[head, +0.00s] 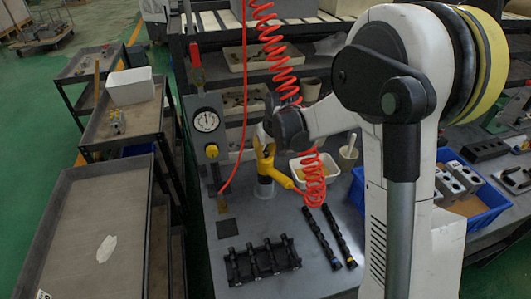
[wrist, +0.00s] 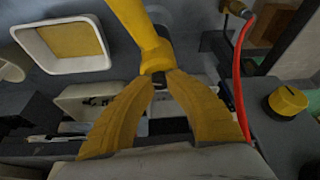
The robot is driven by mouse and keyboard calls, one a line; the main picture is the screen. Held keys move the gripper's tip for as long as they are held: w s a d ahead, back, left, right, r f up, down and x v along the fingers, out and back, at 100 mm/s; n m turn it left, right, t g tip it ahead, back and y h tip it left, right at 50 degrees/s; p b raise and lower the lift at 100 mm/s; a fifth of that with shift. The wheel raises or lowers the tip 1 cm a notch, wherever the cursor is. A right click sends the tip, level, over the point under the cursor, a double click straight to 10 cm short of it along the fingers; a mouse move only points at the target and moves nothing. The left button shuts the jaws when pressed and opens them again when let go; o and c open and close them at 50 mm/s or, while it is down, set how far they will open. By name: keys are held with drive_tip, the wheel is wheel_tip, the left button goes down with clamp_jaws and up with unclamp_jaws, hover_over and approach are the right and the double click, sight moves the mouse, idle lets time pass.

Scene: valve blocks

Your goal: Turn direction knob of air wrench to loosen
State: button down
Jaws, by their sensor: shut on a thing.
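The yellow air wrench (head: 286,181) is on the grey bench below the end of my arm. My gripper (wrist: 160,79) has two yellow fingers that meet at this end of the wrench. They are shut on a small dark part there, which I take for the direction knob (wrist: 158,74); the fingertips hide most of it, so its setting cannot be read. In the head view my arm's wrist partly hides the contact.
A red coiled hose (head: 313,185) hangs close beside the wrench. A gauge panel (head: 206,140) stands to the left. A white bin (head: 306,173) with yellow contents and a black rack (head: 262,262) are on the bench. A blue crate (head: 488,217) is at right.

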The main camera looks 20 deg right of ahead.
drive_tip(key=n, duration=0.2)
drive_tip(key=n+y, duration=0.1)
drive_tip(key=n, duration=0.1)
drive_tip(key=shift+d+g+y, duration=0.15)
drive_tip(key=shift+g+y, duration=0.15)
drive_tip(key=shift+g, duration=0.1)
drive_tip(key=shift+n+g+y, duration=0.3)
drive_tip(key=shift+n+y, duration=0.1)
drive_tip(key=shift+n, duration=1.2)
drive_tip(key=c, duration=1.2)
unclamp_jaws()
drive_tip(key=shift+w, duration=0.1)
drive_tip(key=shift+c, duration=0.2)
drive_tip(key=shift+r, duration=0.1)
drive_tip(key=v, duration=1.1)
drive_tip(key=shift+d+r, duration=0.25)
drive_tip(key=shift+r, duration=0.05)
